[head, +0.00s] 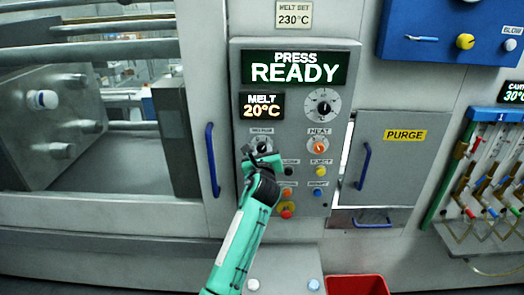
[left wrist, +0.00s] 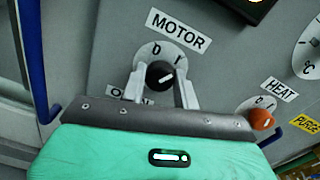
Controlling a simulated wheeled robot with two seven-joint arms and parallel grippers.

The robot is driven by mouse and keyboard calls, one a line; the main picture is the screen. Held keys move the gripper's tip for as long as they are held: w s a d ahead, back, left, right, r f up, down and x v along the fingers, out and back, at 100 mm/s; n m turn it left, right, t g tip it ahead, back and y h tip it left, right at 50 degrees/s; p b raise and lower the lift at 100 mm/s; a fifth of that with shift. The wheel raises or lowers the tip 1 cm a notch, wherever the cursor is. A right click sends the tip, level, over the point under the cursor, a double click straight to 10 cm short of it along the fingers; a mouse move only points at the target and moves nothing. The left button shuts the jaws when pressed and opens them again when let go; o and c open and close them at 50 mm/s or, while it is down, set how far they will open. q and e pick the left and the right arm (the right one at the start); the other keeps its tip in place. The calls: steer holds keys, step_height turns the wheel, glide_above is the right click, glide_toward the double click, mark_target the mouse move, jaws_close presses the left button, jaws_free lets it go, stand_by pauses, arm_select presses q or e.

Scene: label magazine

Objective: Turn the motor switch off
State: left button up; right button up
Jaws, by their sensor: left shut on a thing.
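The motor switch is a black round knob (left wrist: 160,75) on a pale dial, under a MOTOR label, with a 0 mark and an I mark above it. The knob's white line slants up to the right, toward the I side. In the head view the switch (head: 262,144) sits at the left of the grey control panel, partly behind my gripper. My left gripper (head: 259,160) is at the switch, and in the wrist view its two fingers (left wrist: 160,90) are closed on either side of the knob. My right gripper is not in view.
The orange HEAT knob (head: 318,147) is right of the motor switch, with several coloured buttons below. A blue handle (head: 212,160) stands close on the left. The panel display (head: 295,68) reads PRESS READY. A red bin (head: 357,286) is low at the right.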

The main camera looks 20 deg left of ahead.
arm_select(q)
steer(key=n, duration=0.6)
steer(key=shift+n, duration=0.3)
steer(key=n+b, duration=0.1)
steer(key=n, duration=0.4)
steer(key=shift+b, duration=0.3)
steer(key=shift+n, duration=0.6)
steer(key=o, duration=1)
steer(key=shift+c, duration=0.2)
